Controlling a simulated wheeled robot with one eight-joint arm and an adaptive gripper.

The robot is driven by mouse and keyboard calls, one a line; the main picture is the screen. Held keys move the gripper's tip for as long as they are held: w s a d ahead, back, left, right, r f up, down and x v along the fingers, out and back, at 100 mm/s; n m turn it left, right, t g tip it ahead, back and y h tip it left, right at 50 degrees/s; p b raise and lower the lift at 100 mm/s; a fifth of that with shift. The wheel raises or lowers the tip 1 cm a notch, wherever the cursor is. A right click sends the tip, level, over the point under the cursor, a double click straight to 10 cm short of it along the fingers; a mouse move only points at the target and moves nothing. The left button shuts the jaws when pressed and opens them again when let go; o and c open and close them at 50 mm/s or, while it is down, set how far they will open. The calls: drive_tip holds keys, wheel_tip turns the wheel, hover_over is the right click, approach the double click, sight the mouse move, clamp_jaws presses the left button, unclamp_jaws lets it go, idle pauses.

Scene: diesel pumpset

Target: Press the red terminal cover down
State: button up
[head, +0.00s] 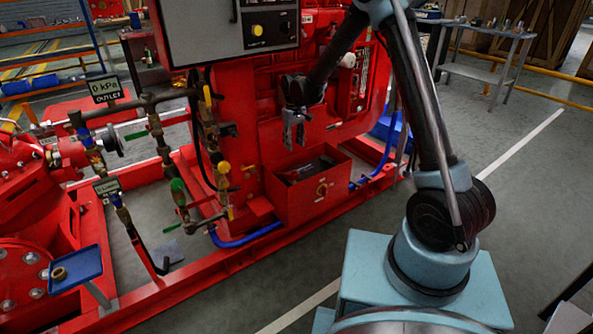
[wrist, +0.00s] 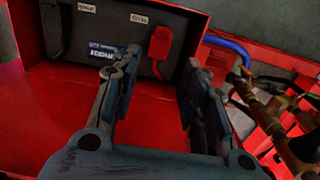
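My gripper (head: 294,128) hangs above the box, pointing down. In the wrist view my gripper (wrist: 160,70) is open and empty, its fingers apart with the cover appearing between them, not visibly touched.
A black cover (wrist: 50,28) sits at the battery's left. The red box walls surround the battery. A red engine and grey control panel (head: 222,32) stand behind. Pipes with valves (head: 205,150) stand left, and a blue hose (head: 245,238) runs beside the box.

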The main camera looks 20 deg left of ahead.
sight(293, 175)
wheel_tip(293, 175, down, 14)
drive_tip(key=shift+s+a, duration=0.1)
drive_tip(key=shift+a, duration=0.05)
idle(0.4)
